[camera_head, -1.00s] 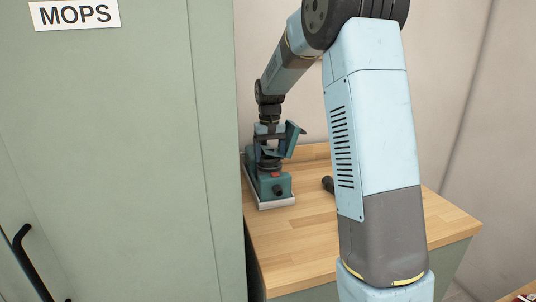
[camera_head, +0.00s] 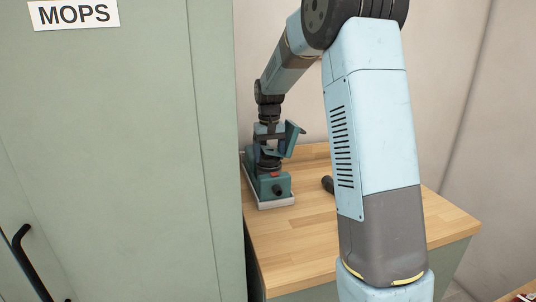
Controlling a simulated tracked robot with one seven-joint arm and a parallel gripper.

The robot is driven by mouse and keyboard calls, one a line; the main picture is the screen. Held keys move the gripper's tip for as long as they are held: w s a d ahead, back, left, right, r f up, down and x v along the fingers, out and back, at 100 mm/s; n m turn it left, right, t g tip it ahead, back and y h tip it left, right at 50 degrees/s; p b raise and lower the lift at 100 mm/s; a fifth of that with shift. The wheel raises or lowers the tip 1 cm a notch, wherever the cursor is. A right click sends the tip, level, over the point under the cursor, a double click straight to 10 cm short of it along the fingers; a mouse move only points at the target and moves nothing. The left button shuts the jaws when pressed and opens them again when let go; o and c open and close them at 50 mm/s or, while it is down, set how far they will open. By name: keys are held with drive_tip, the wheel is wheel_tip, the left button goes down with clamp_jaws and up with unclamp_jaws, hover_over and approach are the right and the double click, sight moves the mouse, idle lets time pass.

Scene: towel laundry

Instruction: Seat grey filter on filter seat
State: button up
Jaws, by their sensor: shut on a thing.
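A teal machine (camera_head: 273,184) with a black knob and a small red part stands at the left of the wooden worktop. Its teal lid (camera_head: 293,138) is tilted open on the right. My gripper (camera_head: 268,151) points down into the top of the machine, beside the open lid. It is shut on a small dark grey thing, which I take for the grey filter (camera_head: 269,162), low at the machine's opening. The filter seat is hidden by my gripper and the machine body. I cannot tell whether the filter touches the seat.
The machine rests on a pale tray (camera_head: 276,203). A black cylindrical thing (camera_head: 327,184) lies on the worktop (camera_head: 300,235), partly behind my arm. A green cabinet (camera_head: 120,150) labelled MOPS stands close on the left. The front of the worktop is clear.

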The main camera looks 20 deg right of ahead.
drive_tip(key=shift+f, duration=0.5)
drive_tip(key=o, duration=1)
drive_tip(key=shift+c, duration=0.2)
drive_tip(key=shift+r, duration=3.55)
